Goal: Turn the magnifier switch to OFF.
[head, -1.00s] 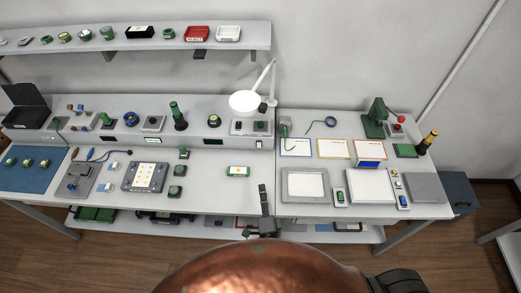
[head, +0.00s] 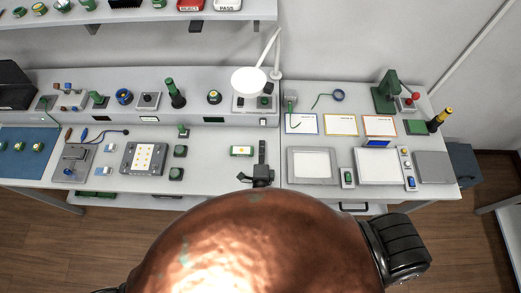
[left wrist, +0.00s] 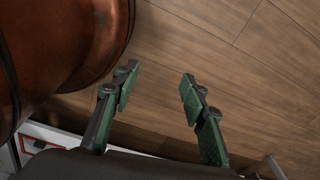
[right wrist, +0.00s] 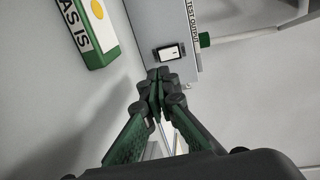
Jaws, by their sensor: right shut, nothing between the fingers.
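The magnifier lamp (head: 249,80) has a round white head on a jointed arm, above a base plate (head: 240,103) on the raised back ledge. My right gripper (head: 262,144) reaches over the bench in front of that ledge, right of a green and white box (head: 242,151). In the right wrist view its fingers (right wrist: 156,76) are shut and empty. Just beyond the fingertips is a small black-framed rocker switch (right wrist: 170,52) on a grey panel; I cannot read its position or any ON/OFF marking. My left gripper (left wrist: 155,82) is open and empty over the wooden floor.
The green and white box (right wrist: 88,32), marked "AS IS", is close on the left in the right wrist view. A grey-framed panel (head: 288,168) lies right of the right gripper. The bench between the box and the light-panel device (head: 126,158) is partly clear.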

